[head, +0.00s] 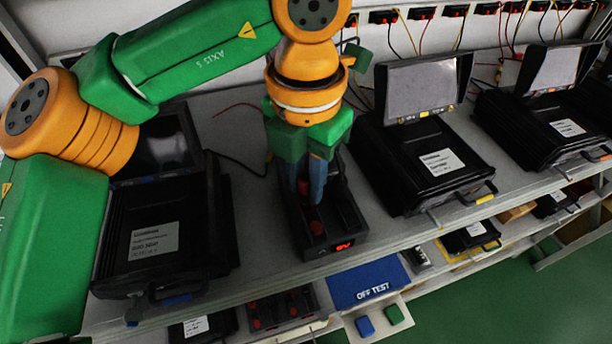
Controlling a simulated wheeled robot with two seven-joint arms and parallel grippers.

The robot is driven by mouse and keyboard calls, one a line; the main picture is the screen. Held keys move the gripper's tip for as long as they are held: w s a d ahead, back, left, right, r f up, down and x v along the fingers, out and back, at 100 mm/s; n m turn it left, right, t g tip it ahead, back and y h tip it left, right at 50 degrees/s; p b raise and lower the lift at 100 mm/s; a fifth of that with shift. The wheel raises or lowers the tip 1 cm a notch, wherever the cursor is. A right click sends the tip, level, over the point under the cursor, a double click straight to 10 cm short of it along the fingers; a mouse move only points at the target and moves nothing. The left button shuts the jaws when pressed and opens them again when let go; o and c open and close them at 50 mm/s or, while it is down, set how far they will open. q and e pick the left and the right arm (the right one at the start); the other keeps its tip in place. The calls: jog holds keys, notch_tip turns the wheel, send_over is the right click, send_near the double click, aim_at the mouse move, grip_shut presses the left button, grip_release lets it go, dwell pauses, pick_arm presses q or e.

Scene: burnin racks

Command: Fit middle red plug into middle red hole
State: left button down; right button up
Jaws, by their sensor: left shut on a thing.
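A dark box (348,217) with red parts on its top and a lit red display (344,246) on its front stands on the shelf in the middle of the head view. My left gripper (311,190) points down over the box from above. It is shut, with a red plug (303,187) showing at its fingers, mostly hidden by them. Another red part (315,228) sits on the box top nearer its front. The fingers cover part of the box, so I cannot tell whether the held plug touches a hole. My right gripper is not in view.
Black units stand on the shelf (272,270) at the left (150,235) and right (425,160) of the box, with a narrow gap on each side. Cables and sockets line the back. A blue "OFF TEST" mat (368,278) lies on the lower shelf.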

pick_arm(q)
jog(key=shift+f+b, duration=0.8)
jog(key=shift+f, duration=0.1)
dwell(0.4)
dwell(0.4)
